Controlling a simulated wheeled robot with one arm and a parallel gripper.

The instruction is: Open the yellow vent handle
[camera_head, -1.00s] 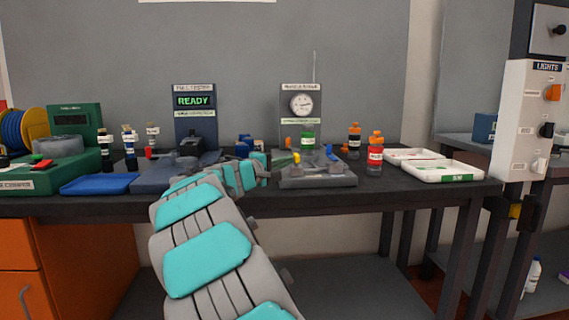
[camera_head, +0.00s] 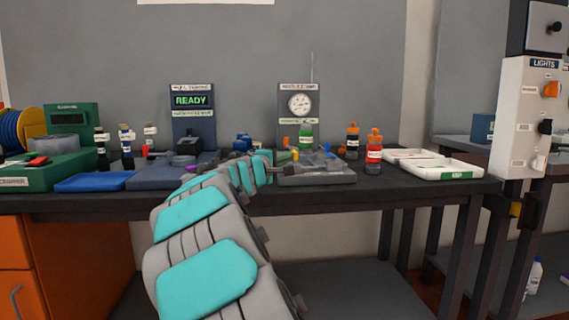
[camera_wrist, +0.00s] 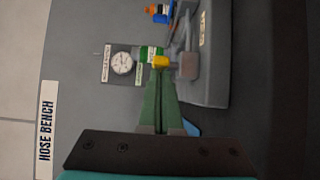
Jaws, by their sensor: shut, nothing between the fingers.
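The yellow vent handle (camera_head: 295,154) is a small piece at the front of the gauge station, below the green-labelled bottle (camera_head: 306,136). In the wrist view the yellow handle (camera_wrist: 160,61) sits just beyond the tips of my gripper (camera_wrist: 159,76), beside the green-labelled bottle (camera_wrist: 150,52). The long green fingers are together and empty. I cannot tell whether the tips touch the handle. In the head view my forearm reaches to the station, and the gripper is hard to make out there.
The station's round gauge (camera_head: 300,103) stands behind the bottle. Orange-capped bottles (camera_head: 374,152) and white trays (camera_head: 450,169) are to the right. A blue tray (camera_head: 95,183) and the READY unit (camera_head: 193,101) are to the left.

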